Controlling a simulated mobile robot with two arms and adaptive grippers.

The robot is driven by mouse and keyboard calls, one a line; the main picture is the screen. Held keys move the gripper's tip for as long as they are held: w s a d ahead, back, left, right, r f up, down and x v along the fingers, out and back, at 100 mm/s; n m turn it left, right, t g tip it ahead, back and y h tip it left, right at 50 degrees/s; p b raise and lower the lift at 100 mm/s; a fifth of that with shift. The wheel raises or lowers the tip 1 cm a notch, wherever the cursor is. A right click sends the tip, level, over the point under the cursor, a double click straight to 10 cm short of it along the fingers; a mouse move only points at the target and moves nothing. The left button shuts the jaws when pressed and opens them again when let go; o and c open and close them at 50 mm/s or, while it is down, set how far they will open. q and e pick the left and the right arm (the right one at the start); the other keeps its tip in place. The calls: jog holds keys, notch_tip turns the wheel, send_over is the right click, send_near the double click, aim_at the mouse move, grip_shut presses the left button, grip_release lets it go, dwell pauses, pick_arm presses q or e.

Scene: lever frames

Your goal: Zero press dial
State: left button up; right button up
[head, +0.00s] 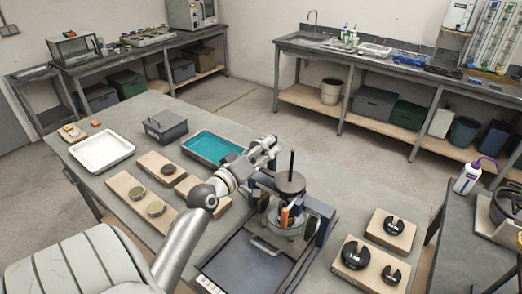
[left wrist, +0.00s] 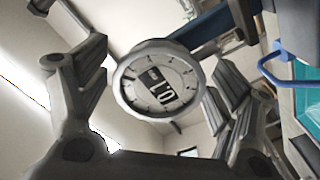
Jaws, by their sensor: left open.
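The press (head: 325,222), with dark blue uprights, stands on the table right of centre. A black disc with an upright rod (head: 291,165) is on top, above a round grey part and an orange piece. My left gripper (head: 265,148) is by the top left of the press. In the left wrist view its open fingers (left wrist: 160,72) lie either side of the dial; contact cannot be told. The dial is not distinguishable in the head view.
Wooden boards with round pieces (head: 155,209) lie left of the arm. A teal tray (head: 233,142), white tray (head: 101,166) and grey box (head: 165,119) are behind. Black slotted weights (head: 355,254) sit on boards at right. A dark plate with a handle lies in front.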

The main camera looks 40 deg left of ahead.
pick_arm(q)
jog(key=shift+s, duration=0.1)
jog(key=c, duration=1.1)
jog(key=shift+o, duration=0.2)
jog(key=m, duration=0.2)
jog(key=shift+m, duration=0.3)
jog(key=m, duration=0.2)
jog(key=shift+m, duration=0.4)
jog(key=o, duration=1.1)
jog(key=shift+c, duration=0.2)
